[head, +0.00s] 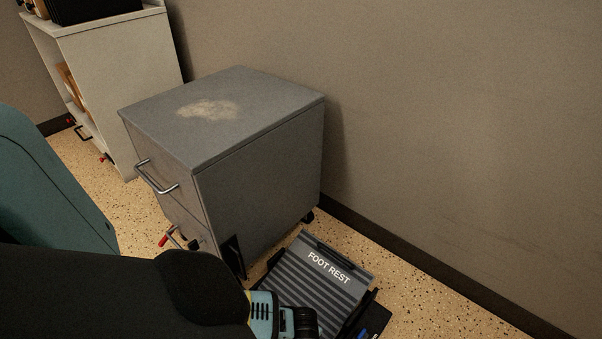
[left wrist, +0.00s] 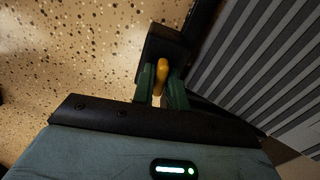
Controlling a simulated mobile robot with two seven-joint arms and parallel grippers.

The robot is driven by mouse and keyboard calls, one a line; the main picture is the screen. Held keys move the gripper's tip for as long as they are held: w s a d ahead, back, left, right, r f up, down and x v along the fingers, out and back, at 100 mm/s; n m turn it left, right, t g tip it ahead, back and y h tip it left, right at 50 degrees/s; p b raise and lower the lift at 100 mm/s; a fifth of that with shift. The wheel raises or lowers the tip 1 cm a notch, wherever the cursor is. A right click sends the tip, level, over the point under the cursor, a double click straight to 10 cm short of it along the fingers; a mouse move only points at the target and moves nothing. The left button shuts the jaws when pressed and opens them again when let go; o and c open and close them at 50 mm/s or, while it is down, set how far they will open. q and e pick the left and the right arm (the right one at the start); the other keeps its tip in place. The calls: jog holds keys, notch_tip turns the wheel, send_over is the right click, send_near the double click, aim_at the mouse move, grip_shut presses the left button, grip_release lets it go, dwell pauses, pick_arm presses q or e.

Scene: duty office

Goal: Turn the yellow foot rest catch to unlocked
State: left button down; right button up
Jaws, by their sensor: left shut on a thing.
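The foot rest (head: 345,274) lies on the floor at the lower middle of the head view, a ribbed grey plate in a black frame with white lettering. Its ribbed plate (left wrist: 268,62) fills the right of the left wrist view. The yellow catch (left wrist: 161,72) stands at a black block (left wrist: 166,42) beside the plate. My left gripper (left wrist: 160,88) is shut on the yellow catch, one green finger on each side. In the head view my left arm comes in low from the left and its wrist hides the catch and fingertips. My right gripper is not in view.
A grey drawer cabinet (head: 262,160) on castors stands just behind the foot rest, with metal handles on its front. A white shelf unit (head: 120,75) stands at the back left. The wall (head: 450,120) runs along the right. Speckled floor (head: 420,295) is free right of the foot rest.

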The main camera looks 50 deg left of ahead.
pick_arm(q)
jog(key=n+p, duration=0.2)
jog(key=n, duration=0.2)
jog(key=shift+r+p, duration=0.15)
jog(key=shift+p, duration=0.25)
jog(key=n+p, duration=0.1)
jog(key=n, duration=0.4)
jog(key=shift+p, duration=0.4)
jog(key=n+p, duration=0.1)
jog(key=n, duration=0.4)
jog(key=shift+n+p, duration=0.3)
jog(key=shift+n, duration=0.9)
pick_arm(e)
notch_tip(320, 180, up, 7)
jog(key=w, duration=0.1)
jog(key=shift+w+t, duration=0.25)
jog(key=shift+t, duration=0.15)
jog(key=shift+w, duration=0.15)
pick_arm(q)
jog(key=c, duration=1.4)
grip_release()
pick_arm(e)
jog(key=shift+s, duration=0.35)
